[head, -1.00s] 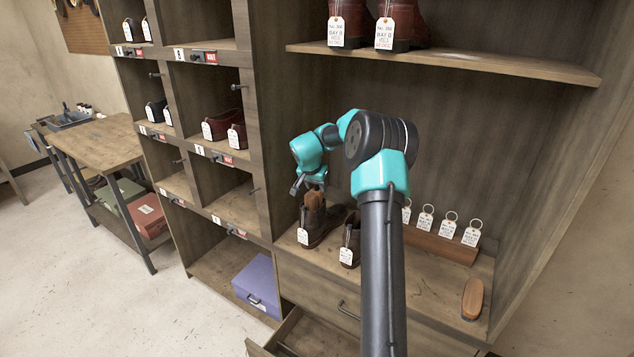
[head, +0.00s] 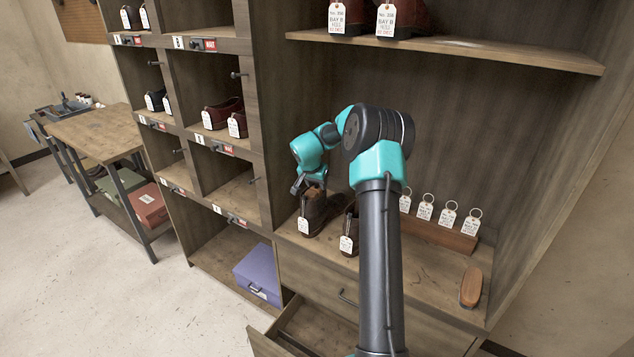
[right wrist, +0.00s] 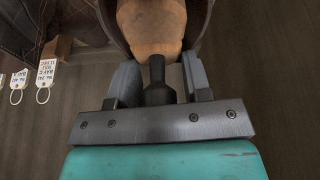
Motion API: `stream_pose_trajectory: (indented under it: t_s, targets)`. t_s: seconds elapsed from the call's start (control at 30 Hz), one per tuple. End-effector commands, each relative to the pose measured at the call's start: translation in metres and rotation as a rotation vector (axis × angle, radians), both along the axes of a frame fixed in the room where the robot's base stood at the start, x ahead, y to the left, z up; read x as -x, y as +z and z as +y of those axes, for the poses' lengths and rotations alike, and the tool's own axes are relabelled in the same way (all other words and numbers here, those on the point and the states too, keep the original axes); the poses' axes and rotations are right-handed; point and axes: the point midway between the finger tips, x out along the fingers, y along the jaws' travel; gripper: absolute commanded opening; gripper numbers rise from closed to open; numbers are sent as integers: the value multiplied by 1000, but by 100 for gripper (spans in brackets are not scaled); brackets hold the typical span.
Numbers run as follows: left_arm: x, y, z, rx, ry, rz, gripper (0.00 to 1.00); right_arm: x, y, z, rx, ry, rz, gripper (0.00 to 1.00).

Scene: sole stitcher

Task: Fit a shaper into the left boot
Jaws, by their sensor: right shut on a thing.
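The brown boot at the left of the pair (head: 314,216) stands upright on the lower shelf, with a white tag on its front. My right gripper (head: 308,188) is at its top opening. In the right wrist view, the fingers (right wrist: 160,84) are shut on the dark knob of a tan wooden shaper (right wrist: 152,28). The shaper's body is inside the boot's dark collar (right wrist: 111,28); its lower part is hidden. The other brown boot (head: 352,230) stands just to the right, partly behind my right arm. My left gripper is not in view.
A wooden rack with ringed tags (head: 440,234) runs along the back of the shelf. A brush (head: 471,287) lies at the right. A drawer (head: 300,330) stands open below. A purple box (head: 258,276) sits in the lower left cubby.

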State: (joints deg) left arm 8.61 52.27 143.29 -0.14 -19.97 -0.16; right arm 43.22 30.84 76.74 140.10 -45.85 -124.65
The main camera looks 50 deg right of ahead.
Motion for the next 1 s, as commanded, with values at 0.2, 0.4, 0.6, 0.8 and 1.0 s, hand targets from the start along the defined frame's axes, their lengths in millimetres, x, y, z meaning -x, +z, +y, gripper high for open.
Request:
stream_pose_trajectory:
  t_s: [0.2, 0.4, 0.6, 0.8, 1.0]
  targets:
    - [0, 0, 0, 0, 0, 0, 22, 1, -6, 1, -6, 2, 8, 2]
    - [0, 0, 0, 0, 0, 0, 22, 1, -7, 2, -7, 2, 10, 57]
    - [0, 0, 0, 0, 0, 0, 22, 1, -9, 2, -9, 2, 12, 74]
    - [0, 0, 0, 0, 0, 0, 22, 2, -9, 3, -10, 3, 14, 74]
    - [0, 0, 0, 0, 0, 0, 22, 2, -8, 3, -11, 3, 15, 74]
